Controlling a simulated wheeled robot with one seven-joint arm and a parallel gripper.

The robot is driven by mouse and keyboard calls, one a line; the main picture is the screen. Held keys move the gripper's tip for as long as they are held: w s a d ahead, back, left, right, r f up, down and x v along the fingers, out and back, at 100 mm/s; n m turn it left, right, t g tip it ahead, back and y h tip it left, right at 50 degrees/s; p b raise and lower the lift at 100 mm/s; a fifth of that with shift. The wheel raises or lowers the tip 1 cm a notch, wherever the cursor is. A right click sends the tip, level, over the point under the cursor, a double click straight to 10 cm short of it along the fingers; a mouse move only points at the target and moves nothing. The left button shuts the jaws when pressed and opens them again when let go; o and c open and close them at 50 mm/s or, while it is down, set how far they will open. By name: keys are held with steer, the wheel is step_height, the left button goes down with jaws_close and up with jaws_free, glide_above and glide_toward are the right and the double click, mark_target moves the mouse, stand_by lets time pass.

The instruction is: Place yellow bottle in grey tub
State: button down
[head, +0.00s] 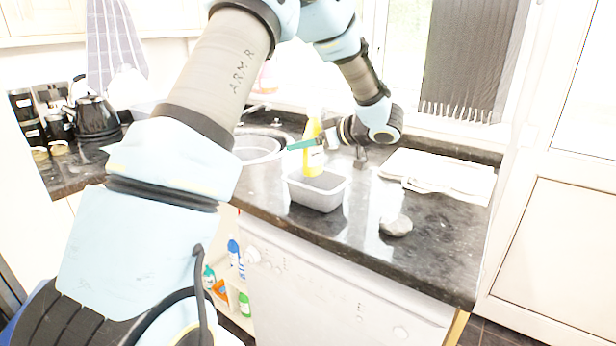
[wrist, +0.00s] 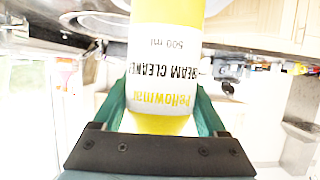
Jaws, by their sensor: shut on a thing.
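The yellow bottle (head: 313,163) with a white label stands about upright at the far side of the grey tub in the head view. My gripper (head: 309,143) is shut on it from the right, with green fingers around its body. In the wrist view the bottle (wrist: 165,60) fills the middle between the two fingers (wrist: 162,112), its label upside down. The grey tub (head: 319,197) is on the dark counter. The bottle's lower end overlaps the tub's far rim in the picture; I cannot tell whether it is inside, above or behind it.
A round basin (head: 256,148) is left of the tub. A grey stone-like lump (head: 396,226) lies on the counter to the right, near the front edge. A folded white cloth (head: 440,172) lies at the back right. A black kettle (head: 95,117) stands far left.

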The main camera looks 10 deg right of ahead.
mark_target(305, 168)
steer(key=shift+f+p, duration=0.8)
steer(key=shift+f, duration=2.8)
steer(key=shift+f, duration=0.2)
steer(key=shift+c, duration=1)
jaws_free()
steer(key=shift+r, duration=0.15)
steer(key=b+v, duration=0.3)
steer(key=v, duration=0.9)
steer(key=shift+d, duration=0.1)
